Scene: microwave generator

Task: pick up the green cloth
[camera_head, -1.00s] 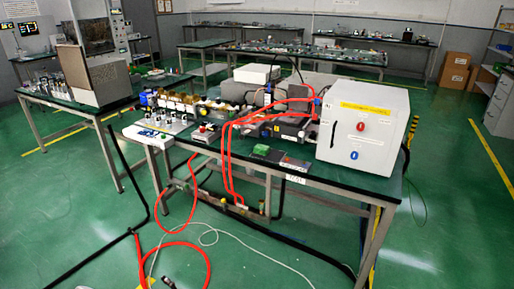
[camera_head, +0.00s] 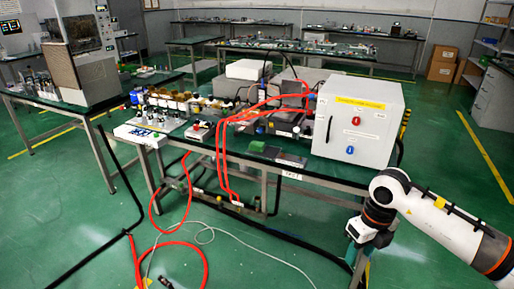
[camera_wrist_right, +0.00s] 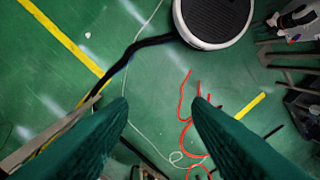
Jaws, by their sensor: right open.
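A small green cloth (camera_head: 257,146) lies crumpled near the front edge of the dark-topped workbench (camera_head: 335,176), left of a flat grey plate (camera_head: 290,159). My right gripper (camera_head: 360,232) is in front of the bench at the lower right of the head view, below the bench top and well apart from the cloth. In the right wrist view its two dark green fingers (camera_wrist_right: 160,125) are spread wide with nothing between them. The cloth does not show in that view. My left gripper is not in view.
A white cabinet (camera_head: 356,120) stands on the bench right of the cloth. Red hoses (camera_head: 223,165) loop over the bench edge to the left and down to the floor. A white panel with several small parts (camera_head: 142,135) is at the bench's left end.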

